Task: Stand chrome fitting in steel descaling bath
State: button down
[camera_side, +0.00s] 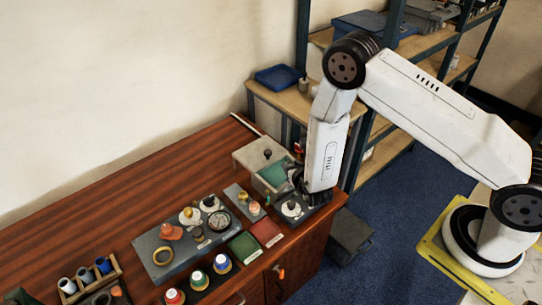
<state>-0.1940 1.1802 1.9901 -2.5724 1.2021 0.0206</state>
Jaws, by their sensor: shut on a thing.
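My gripper (312,194) points down at the right end of the wooden bench. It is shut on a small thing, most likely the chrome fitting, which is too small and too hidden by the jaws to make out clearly. A pale grey box (246,158) with a dark knob on its lid and a teal opening at its front right stands just left of my gripper; it looks like the steel descaling bath.
A grey tray (185,255) holds a brass ring (163,256), a dial gauge (220,221) and several small fittings. Green (243,246) and red (266,233) mats lie in front. Several coloured jars (198,280) stand near the front edge. The bench's back left is clear.

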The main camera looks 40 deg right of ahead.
jog(key=shift+w+f, duration=0.35)
jog(key=shift+w+f, duration=0.2)
jog(key=shift+f, duration=1.6)
jog(key=shift+f, duration=0.6)
jog(key=shift+c, duration=1.3)
grip_release()
